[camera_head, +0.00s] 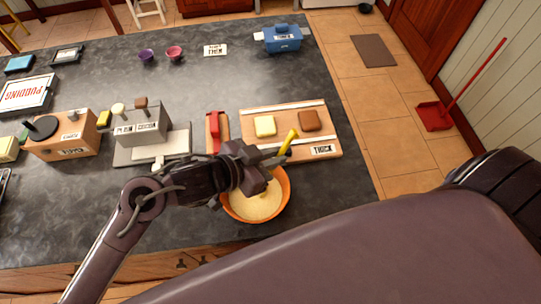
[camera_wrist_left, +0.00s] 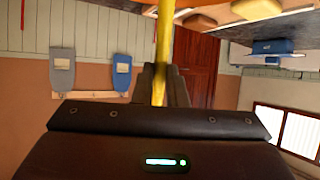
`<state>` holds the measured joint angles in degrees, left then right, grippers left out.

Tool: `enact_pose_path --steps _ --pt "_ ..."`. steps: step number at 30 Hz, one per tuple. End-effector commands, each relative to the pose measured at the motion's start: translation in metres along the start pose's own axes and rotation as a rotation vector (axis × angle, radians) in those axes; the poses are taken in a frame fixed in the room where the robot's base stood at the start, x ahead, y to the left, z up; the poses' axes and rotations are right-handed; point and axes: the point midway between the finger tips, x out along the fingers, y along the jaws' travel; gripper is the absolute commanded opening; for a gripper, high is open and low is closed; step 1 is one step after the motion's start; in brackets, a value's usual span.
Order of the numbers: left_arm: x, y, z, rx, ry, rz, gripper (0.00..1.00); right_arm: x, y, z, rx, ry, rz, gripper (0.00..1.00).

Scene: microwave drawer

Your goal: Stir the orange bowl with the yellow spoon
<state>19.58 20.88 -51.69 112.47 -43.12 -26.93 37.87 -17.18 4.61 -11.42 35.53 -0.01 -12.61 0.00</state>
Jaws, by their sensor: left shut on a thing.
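The orange bowl (camera_head: 285,193) stands on the dark counter near its front edge and holds a pale yellow mixture. My left gripper (camera_head: 275,160) is over the bowl's far rim, shut on the yellow spoon (camera_head: 289,139). The spoon is tilted, its upper end sticking up above the fingers. Its lower end is mostly hidden by the gripper, so I cannot tell how deep it sits in the mixture. In the left wrist view, the yellow spoon (camera_wrist_left: 165,45) rises between the fingers. My right gripper is not in view.
A wooden board (camera_head: 322,134) with a yellow and a brown block lies just behind the bowl. A grey dispenser (camera_head: 143,126) and a brown box (camera_head: 65,141) stand to the left. A blue device (camera_head: 281,40) stands at the back.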

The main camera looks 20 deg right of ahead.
Motion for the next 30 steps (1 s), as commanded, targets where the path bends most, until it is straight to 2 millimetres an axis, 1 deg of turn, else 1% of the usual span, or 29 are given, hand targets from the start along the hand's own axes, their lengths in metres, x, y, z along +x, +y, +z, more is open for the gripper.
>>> enact_pose_path --steps 1,18,25,30 --pt "-0.002 0.0 -0.009 0.001 0.001 0.0 0.0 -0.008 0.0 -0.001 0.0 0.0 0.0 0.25" --pt "-0.002 0.0 -0.054 0.0 0.001 0.0 0.0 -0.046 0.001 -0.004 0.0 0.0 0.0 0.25" --pt "-0.002 0.0 -0.072 0.001 0.002 0.0 0.0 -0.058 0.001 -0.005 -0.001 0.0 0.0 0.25" --pt "-0.001 0.0 -0.079 0.001 0.001 0.0 0.0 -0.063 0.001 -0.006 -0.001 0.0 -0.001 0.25"
